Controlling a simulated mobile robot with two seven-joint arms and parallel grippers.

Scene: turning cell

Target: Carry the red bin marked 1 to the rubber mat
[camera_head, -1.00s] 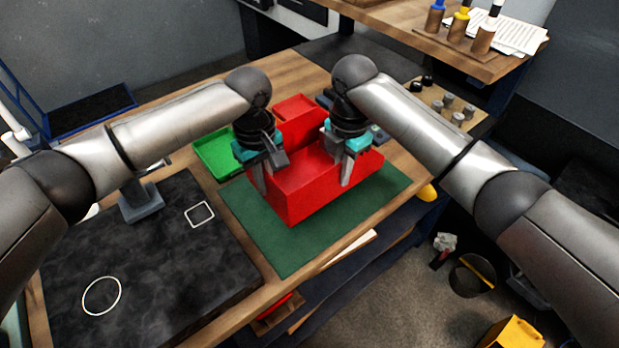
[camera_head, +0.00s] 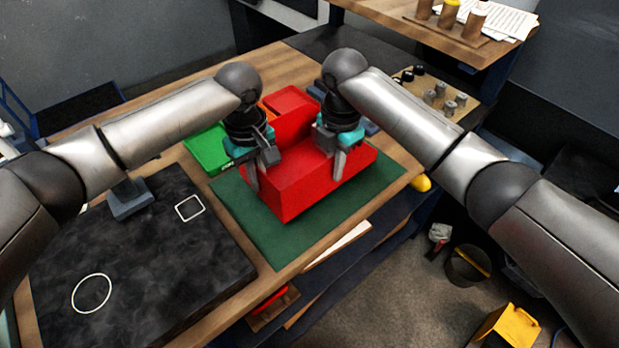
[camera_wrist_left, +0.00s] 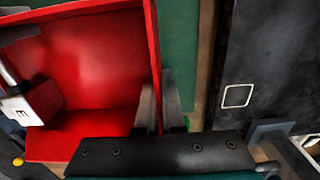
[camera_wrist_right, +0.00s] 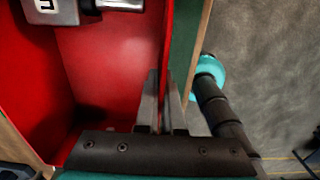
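A large red bin (camera_head: 310,185) sits on or just above the green mat (camera_head: 262,236); I cannot tell if its base touches. Its number is not visible. My left gripper (camera_head: 262,175) has its fingers on either side of the bin's left wall, also seen in the left wrist view (camera_wrist_left: 165,105). My right gripper (camera_head: 336,165) straddles the opposite wall, also seen in the right wrist view (camera_wrist_right: 163,105). Both look closed on the walls. Inside the bin lies a grey metal part with a white label, seen in the left wrist view (camera_wrist_left: 22,108).
A smaller red bin (camera_head: 292,100) and a green bin (camera_head: 203,150) stand behind on the wooden bench. A black slab (camera_head: 140,270) with a white circle and square lies left. A raised shelf with cups (camera_head: 447,18) is at back right. The floor (camera_head: 385,290) is at front right.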

